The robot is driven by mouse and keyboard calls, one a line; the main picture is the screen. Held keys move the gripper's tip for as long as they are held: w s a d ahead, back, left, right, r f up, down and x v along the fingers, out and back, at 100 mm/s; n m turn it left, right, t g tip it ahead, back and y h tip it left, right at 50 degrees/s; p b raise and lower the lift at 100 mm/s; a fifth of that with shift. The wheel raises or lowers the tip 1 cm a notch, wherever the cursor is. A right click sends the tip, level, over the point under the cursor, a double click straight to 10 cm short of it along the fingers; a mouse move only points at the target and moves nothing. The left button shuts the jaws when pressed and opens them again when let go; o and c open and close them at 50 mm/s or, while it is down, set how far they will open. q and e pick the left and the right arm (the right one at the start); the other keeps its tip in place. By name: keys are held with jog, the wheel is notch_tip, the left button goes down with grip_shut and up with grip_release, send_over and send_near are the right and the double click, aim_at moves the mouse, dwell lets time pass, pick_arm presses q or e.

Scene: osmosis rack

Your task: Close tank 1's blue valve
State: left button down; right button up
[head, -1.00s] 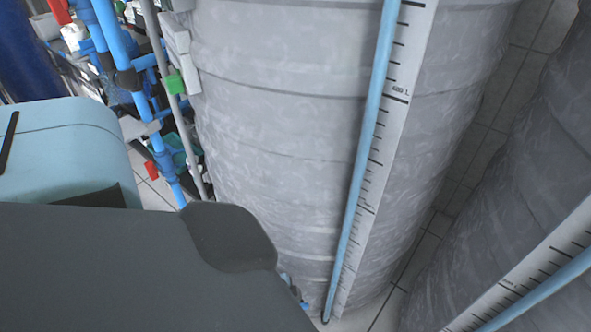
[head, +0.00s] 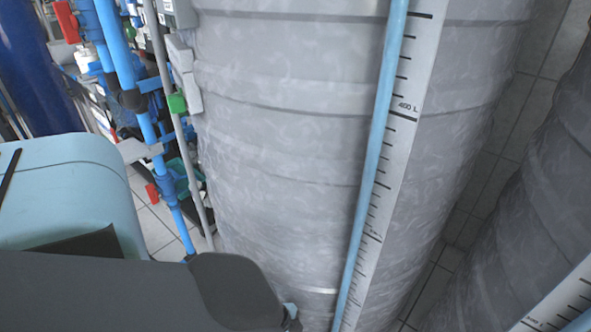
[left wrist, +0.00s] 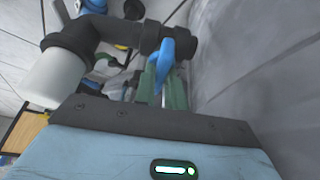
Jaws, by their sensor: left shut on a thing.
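The blue valve handle (left wrist: 167,58) stands on a dark pipe fitting (left wrist: 110,38) beside the grey tank wall in the left wrist view. My left gripper (left wrist: 160,88) has its greenish fingers on both sides of the handle's lower part and is shut on it. In the head view my dark left arm covers the lower left, and the valve and fingers are mostly hidden behind its end. The big grey tank (head: 270,140) fills the middle of the head view; no tank number can be read. My right gripper is not in view.
A level scale (head: 405,130) and a light blue tube (head: 375,140) run down the tank's front. A second grey tank (head: 530,230) stands at the right. Blue pipes (head: 118,55) with a green valve handle (head: 177,103) and red handles (head: 66,20) are at the left.

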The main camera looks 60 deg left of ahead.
pick_arm(q)
jog(key=c, duration=1.5)
grip_release()
jog(key=shift+o, duration=0.2)
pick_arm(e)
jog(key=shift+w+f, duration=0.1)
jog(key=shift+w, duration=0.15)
